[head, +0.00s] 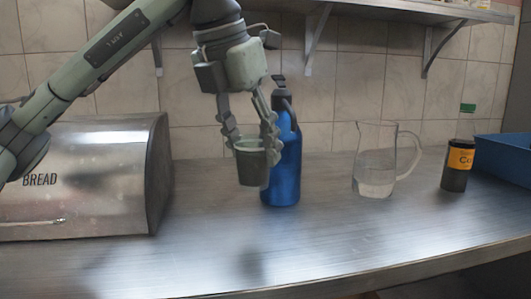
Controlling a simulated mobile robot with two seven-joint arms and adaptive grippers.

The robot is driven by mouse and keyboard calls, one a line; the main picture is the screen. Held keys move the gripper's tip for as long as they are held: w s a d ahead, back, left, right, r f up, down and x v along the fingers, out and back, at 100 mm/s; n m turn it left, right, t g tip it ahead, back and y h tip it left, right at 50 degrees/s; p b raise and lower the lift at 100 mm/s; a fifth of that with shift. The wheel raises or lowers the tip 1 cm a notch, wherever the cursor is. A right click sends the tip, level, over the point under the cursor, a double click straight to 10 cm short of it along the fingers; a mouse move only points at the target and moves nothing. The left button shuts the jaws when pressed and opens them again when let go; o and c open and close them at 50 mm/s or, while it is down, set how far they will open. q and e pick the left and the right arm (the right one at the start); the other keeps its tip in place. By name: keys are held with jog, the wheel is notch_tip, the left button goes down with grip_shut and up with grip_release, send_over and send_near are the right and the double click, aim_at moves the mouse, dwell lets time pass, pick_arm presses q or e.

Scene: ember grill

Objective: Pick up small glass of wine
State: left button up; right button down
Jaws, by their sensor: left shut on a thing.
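My left gripper (249,138) points down in the head view, with its fingers closed around a small grey-green glass (253,171). The glass hangs upright between the fingertips, and a dark shadow on the counter below suggests it is above the surface. What is inside the glass cannot be made out. My right gripper is not in view.
A blue bottle (284,165) stands close behind and to the right of the glass. A clear pitcher (375,168), a dark can with an orange label (457,168) and a blue bin (506,158) stand farther right. A metal bread box (95,190) fills the left. The front counter is clear.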

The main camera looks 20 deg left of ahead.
pick_arm(q)
jog(key=shift+s+a+r, duration=0.3)
jog(key=shift+s+r, duration=0.1)
jog(key=shift+s, duration=0.15)
jog(key=shift+s+a+r, duration=0.25)
jog(key=shift+s+r, duration=0.1)
jog(key=shift+s, duration=0.15)
dwell(0.4)
